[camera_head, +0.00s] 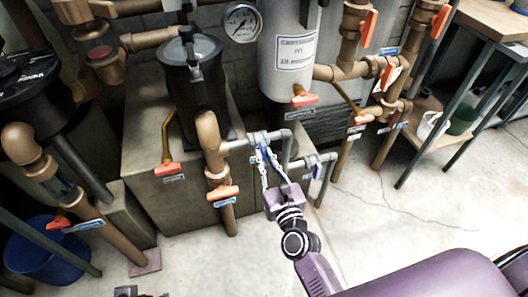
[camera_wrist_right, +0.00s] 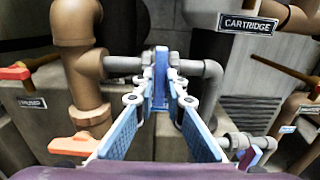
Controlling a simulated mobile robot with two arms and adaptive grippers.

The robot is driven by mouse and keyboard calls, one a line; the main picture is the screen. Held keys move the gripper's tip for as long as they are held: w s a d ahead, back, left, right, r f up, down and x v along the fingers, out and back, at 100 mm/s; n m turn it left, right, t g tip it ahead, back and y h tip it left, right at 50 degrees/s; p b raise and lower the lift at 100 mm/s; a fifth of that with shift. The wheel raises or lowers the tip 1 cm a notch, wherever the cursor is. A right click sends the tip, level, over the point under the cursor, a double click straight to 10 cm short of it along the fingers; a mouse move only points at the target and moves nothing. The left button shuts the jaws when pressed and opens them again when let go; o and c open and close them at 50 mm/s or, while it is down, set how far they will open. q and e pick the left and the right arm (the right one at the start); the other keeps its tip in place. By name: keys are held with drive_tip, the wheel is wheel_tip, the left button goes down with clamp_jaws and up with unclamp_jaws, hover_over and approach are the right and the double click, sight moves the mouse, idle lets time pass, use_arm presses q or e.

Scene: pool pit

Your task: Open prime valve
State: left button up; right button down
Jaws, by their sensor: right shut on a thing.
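A small valve with a blue handle (camera_wrist_right: 161,72) sits on a thin grey pipe (camera_wrist_right: 123,64), which branches right from a thick brown pipe (camera_wrist_right: 84,75). I take it for the prime valve, but I can read no label on it. My right gripper (camera_head: 261,158) is at this valve. In the wrist view its two blue-padded fingers (camera_wrist_right: 161,100) close in on the handle from both sides. The handle stands upright, edge-on to the wrist camera. The fingers hide part of the handle and the valve body.
A second small valve (camera_head: 315,164) sits close at the right on a lower grey pipe. An orange handle (camera_head: 223,192) is on the brown pipe at the left. A white cartridge tank (camera_head: 287,75) stands behind. The floor at the right is open.

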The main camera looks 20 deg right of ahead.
drive_tip(key=n+p, duration=0.2)
drive_tip(key=n, duration=0.3)
drive_tip(key=shift+r+p, duration=0.2)
drive_tip(key=shift+p, duration=0.1)
drive_tip(key=n+p, duration=0.2)
drive_tip(key=n, duration=0.4)
drive_tip(key=shift+f, duration=0.15)
use_arm(q)
wheel_tip(320, 180, down, 18)
drive_tip(key=s+g+p, duration=0.1)
drive_tip(key=s+p, duration=0.1)
drive_tip(key=p, duration=0.1)
drive_tip(key=shift+s+g, duration=0.3)
drive_tip(key=shift+s, duration=0.05)
use_arm(e)
drive_tip(key=n, duration=0.7)
drive_tip(key=shift+f+n, duration=0.1)
drive_tip(key=shift+n, duration=0.2)
use_arm(q)
drive_tip(key=shift+a, duration=0.1)
use_arm(e)
drive_tip(key=c, duration=1.9)
unclamp_jaws()
use_arm(q)
drive_tip(key=shift+r, duration=0.1)
use_arm(e)
drive_tip(key=shift+s, duration=0.1)
